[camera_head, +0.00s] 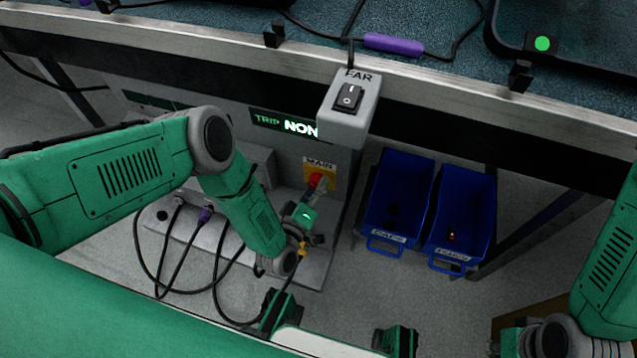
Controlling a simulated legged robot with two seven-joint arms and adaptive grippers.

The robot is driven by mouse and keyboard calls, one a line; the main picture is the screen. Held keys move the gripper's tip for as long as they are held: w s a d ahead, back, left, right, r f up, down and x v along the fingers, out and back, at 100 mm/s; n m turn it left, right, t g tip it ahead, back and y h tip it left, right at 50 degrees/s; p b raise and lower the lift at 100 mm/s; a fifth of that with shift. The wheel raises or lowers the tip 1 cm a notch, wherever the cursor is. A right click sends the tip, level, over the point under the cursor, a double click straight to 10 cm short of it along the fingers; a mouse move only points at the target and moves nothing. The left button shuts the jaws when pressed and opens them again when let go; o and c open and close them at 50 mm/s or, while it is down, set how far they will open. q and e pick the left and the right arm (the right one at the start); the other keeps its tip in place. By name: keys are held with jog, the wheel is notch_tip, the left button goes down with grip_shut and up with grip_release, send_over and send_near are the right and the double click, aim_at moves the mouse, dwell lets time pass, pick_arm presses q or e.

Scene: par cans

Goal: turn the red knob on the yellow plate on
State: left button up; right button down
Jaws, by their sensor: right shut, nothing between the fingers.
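The yellow plate (326,169) is on the grey panel under the bench, below a label reading MAIN. The red knob (314,180) sits on its lower part and is partly hidden by my left gripper (321,188). The left gripper reaches up from the lower left, its grey fingers right at the knob. Whether they touch or close on it is too small to tell. The knob's angle is not clear. Of my right arm only links show at the lower right; its fingers are out of view.
A grey box with a black rocker switch (349,97) juts from the bench edge above the plate. A lit sign (286,124) shows TRIP and NON. Two blue bins (399,190) (464,207) stand to the right. Black cables (222,262) loop below my left arm.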

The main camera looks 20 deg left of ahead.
pick_arm(q)
jog(key=c, duration=0.4)
jog(key=shift+a, duration=0.2)
jog(key=shift+m, duration=0.3)
jog(key=m+p, duration=0.2)
jog(key=m, duration=0.2)
jog(key=shift+g, duration=0.3)
jog(key=m+y+p, duration=0.1)
jog(key=m, duration=0.5)
jog(key=shift+a, duration=0.1)
jog(key=m+y, duration=0.1)
jog(key=m, duration=0.2)
jog(key=shift+m+g, duration=0.3)
jog(key=shift+m, duration=1.1)
